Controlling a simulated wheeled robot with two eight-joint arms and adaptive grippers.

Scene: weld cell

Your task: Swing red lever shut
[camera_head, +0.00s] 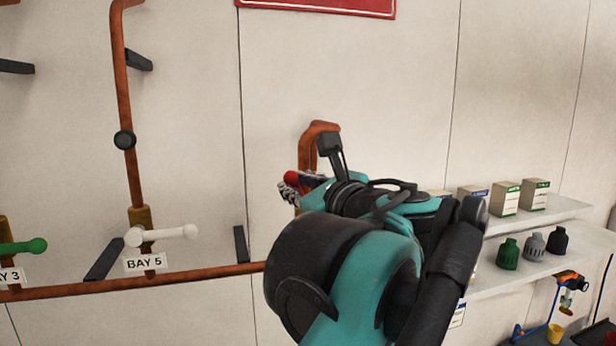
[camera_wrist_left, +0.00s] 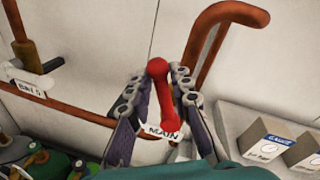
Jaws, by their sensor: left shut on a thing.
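The red lever (camera_wrist_left: 163,95) lies between the two fingers of my left gripper (camera_wrist_left: 158,82) in the left wrist view, with a round knob at each end. A white label reading MAIN (camera_wrist_left: 160,132) is by its near end. In the head view only a small red end of the lever (camera_head: 291,177) shows beside my left gripper (camera_head: 293,189); my own wrist and arm hide the rest. My left gripper is shut on the lever. My right gripper is in neither view.
A copper pipe (camera_head: 321,128) bends over behind my left gripper. A white lever (camera_head: 170,233) stands at BAY 5 and a green lever (camera_head: 24,247) at BAY 3. Shelves with boxes (camera_head: 506,200) and canisters (camera_head: 508,254) are on the right.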

